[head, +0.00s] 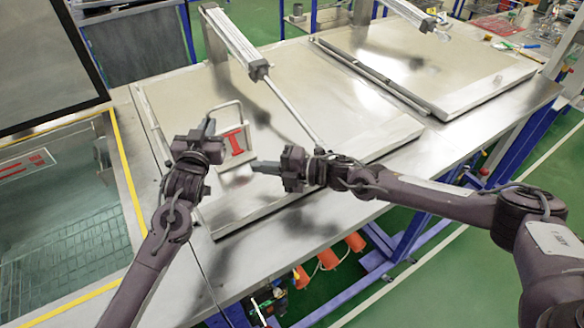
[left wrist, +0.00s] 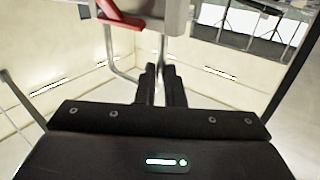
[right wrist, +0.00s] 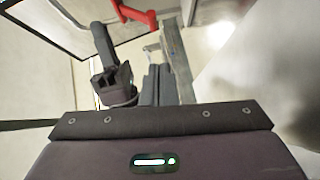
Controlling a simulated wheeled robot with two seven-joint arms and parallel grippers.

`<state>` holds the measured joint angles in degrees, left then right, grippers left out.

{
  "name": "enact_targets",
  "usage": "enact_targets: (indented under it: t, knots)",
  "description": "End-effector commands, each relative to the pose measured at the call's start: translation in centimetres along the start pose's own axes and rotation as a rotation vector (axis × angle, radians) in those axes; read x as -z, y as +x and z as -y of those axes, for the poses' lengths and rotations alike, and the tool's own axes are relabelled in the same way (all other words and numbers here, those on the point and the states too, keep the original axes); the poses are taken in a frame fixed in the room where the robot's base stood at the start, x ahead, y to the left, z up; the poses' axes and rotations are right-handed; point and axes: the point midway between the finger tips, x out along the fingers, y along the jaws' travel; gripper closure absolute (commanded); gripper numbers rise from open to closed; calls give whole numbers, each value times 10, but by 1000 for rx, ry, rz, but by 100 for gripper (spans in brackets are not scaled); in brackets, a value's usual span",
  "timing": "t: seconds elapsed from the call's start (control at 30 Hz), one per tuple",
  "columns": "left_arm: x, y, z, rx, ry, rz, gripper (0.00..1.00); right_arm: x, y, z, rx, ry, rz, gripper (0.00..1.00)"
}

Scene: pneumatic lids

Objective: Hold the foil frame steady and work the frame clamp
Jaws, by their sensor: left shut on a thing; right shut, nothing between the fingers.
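The foil frame (head: 240,103) is a small light metal frame standing on the left part of the worktable. Its frame clamp (head: 236,142) is red; red parts also show in the left wrist view (left wrist: 122,20) and the right wrist view (right wrist: 135,16). My left gripper (head: 210,126) is at the left side of the frame, shut on its metal tube. My right gripper (head: 262,167) is shut and empty, its fingertips pointing left, just below and apart from the clamp. The fingers partly hide the tube in the left wrist view.
Pneumatic cylinders (head: 237,45) reach over the steel worktable (head: 290,235) from behind. A raised flat panel (head: 450,97) lies on its right side. A dark-framed screen (head: 45,60) and a yellow-edged pit (head: 70,200) lie at left. The front strip of the table is clear.

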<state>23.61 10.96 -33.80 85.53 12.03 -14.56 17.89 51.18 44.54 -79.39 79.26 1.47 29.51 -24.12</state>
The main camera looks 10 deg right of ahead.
Motion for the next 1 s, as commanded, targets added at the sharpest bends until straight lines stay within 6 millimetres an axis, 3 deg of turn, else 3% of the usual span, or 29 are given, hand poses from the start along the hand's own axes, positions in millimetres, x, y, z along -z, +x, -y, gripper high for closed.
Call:
enact_targets:
  t: [0.03,0.2,0.4,0.9,0.93,1.0]
  knots:
    - [0,0,0,0,0,0,100,-3,-16,1,3,-1,7,100]
    - [0,0,0,0,0,0,100,-2,-52,2,2,0,6,100]
    - [0,0,0,0,0,0,100,-2,-77,2,1,-1,4,100]
    - [0,0,0,1,0,-1,100,-2,-83,2,0,-1,2,100]
    - [0,0,0,1,0,-1,89,-2,-83,2,0,-1,2,100]
    - [0,0,0,1,0,-1,80,-2,-83,2,0,-1,3,100]
